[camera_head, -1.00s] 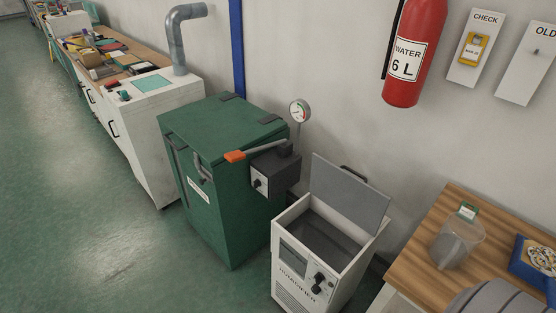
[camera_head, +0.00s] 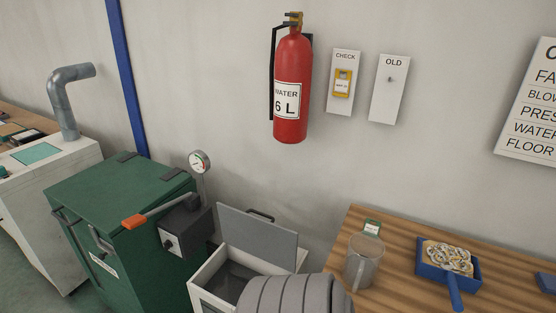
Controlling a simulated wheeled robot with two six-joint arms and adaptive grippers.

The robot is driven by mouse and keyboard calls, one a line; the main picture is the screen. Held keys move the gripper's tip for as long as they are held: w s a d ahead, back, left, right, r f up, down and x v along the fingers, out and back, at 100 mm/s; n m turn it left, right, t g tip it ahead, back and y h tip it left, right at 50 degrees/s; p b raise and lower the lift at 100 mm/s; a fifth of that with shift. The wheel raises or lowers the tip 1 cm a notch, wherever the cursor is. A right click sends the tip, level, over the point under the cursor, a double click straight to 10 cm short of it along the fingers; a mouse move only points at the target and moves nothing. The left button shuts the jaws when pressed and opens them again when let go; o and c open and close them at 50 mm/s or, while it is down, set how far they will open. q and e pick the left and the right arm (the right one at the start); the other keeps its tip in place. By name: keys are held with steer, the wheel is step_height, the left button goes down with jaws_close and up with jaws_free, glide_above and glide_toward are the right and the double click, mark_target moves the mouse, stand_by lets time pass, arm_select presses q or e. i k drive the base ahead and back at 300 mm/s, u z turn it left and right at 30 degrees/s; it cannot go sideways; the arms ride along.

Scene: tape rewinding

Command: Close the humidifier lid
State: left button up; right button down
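The white humidifier (camera_head: 211,284) stands at the bottom middle of the head view, to the right of a green cabinet. Its grey lid (camera_head: 257,240) is open, tilted up at the back near the wall, with a dark handle (camera_head: 261,215) at its top edge. The open tank (camera_head: 236,279) shows dark grey inside. A grey ribbed arm link of mine (camera_head: 296,295) covers the humidifier's right front part. Neither of my grippers shows in the view.
A wooden table (camera_head: 395,293) on the right bears a clear jug (camera_head: 363,262) and a blue tray (camera_head: 468,271) with metal rings. The green cabinet (camera_head: 110,201) with an orange-handled lever (camera_head: 134,221) stands close on the left. A fire extinguisher (camera_head: 292,85) hangs above.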

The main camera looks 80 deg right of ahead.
mark_target(276, 244)
steer(key=k, duration=0.8)
steer(key=z, duration=1.05)
steer(key=i, duration=0.5)
steer(key=z, duration=0.05)
